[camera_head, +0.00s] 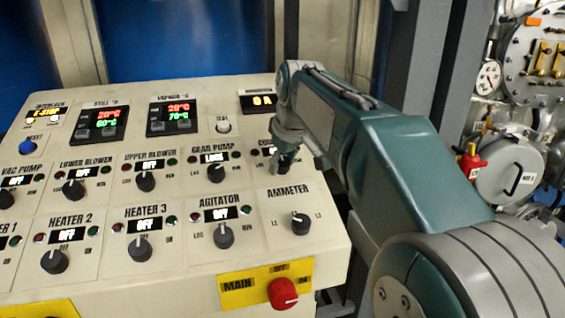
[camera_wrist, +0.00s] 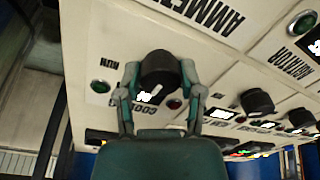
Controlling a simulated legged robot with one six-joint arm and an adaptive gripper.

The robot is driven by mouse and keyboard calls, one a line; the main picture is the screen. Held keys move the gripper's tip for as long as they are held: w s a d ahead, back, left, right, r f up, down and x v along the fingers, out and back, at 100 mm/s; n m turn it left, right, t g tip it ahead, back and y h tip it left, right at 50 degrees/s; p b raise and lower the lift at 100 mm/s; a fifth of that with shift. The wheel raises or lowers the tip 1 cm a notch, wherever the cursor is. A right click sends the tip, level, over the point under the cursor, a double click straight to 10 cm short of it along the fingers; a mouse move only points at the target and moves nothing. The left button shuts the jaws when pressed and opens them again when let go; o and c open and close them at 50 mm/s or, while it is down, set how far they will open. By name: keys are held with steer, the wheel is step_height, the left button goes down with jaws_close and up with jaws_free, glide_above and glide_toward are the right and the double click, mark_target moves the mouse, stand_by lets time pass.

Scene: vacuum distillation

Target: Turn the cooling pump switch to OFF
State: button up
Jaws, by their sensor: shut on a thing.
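The cooling pump switch is a black round knob (camera_wrist: 158,66) on the cream panel. In the wrist view its label is partly hidden, with "COOL" legible in part. My gripper (camera_wrist: 160,76) has one finger on each side of the knob and is shut on it. In the head view my gripper (camera_head: 287,150) reaches down to the same switch at the right end of the middle row and covers most of it. The small display by the knob is mostly hidden, so its reading cannot be told.
A green lamp (camera_wrist: 100,87) and a red lamp (camera_wrist: 174,104) flank the switch. The ammeter knob (camera_head: 300,224) is just below, and the gear pump knob (camera_head: 216,172) is to the left. A red main knob (camera_head: 283,293) sits at the panel's front edge.

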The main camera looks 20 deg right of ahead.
steer(key=shift+f+n, duration=0.15)
steer(key=shift+n, duration=0.45)
steer(key=o, duration=1.2)
steer(key=shift+c, duration=0.2)
steer(key=v, duration=1.2)
steer(key=shift+w, duration=0.15)
